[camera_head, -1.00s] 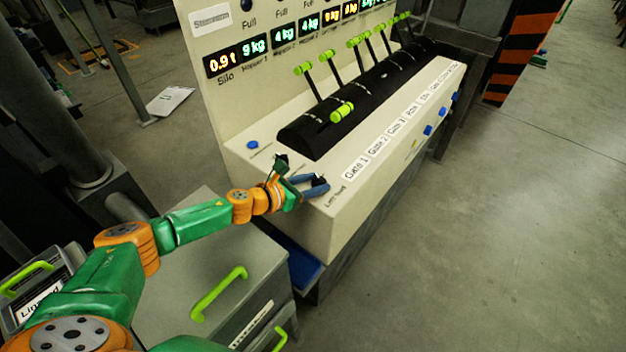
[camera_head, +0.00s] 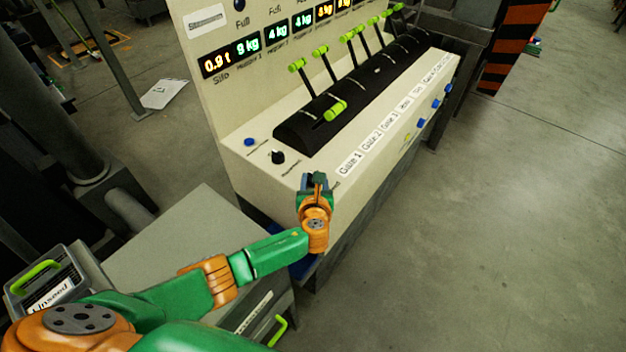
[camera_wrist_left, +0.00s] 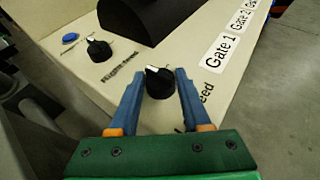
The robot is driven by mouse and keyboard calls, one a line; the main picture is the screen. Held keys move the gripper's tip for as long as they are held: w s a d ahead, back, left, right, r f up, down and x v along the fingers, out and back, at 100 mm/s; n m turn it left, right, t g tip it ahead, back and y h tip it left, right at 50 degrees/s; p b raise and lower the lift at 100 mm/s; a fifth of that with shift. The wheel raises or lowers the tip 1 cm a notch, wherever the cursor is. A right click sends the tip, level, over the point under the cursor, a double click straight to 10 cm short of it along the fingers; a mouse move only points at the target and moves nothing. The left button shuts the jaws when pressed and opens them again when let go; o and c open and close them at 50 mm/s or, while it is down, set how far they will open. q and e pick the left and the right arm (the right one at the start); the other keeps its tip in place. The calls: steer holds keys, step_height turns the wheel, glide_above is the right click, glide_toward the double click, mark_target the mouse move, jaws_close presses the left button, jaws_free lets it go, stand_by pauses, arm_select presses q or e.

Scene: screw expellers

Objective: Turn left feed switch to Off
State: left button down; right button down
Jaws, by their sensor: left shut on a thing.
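My left gripper (camera_head: 315,180) is at the near left corner of the cream control panel's sloped top. The label beside this knob is partly hidden; only "eed" shows. In the head view the gripper covers this knob. A second black knob (camera_head: 278,157) stands free farther back, and it also shows in the left wrist view (camera_wrist_left: 98,50). My right gripper is not in view.
A blue button (camera_head: 249,142) sits behind the second knob. A black curved housing (camera_head: 345,98) with several green-handled levers runs along the panel. A grey cabinet (camera_head: 190,240) stands at the lower left. The floor at the right is clear.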

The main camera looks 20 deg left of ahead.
arm_select(q)
steer(key=shift+d+f+n+g+y, duration=0.15)
steer(key=shift+n+g+y, duration=0.25)
steer(key=shift+n+y, duration=0.2)
steer(key=shift+b, duration=0.3)
steer(key=shift+c, duration=1.8)
jaws_free()
steer(key=p+v, duration=0.1)
steer(key=v, duration=0.6)
steer(key=shift+p, duration=0.4)
steer(key=shift+w, duration=0.1)
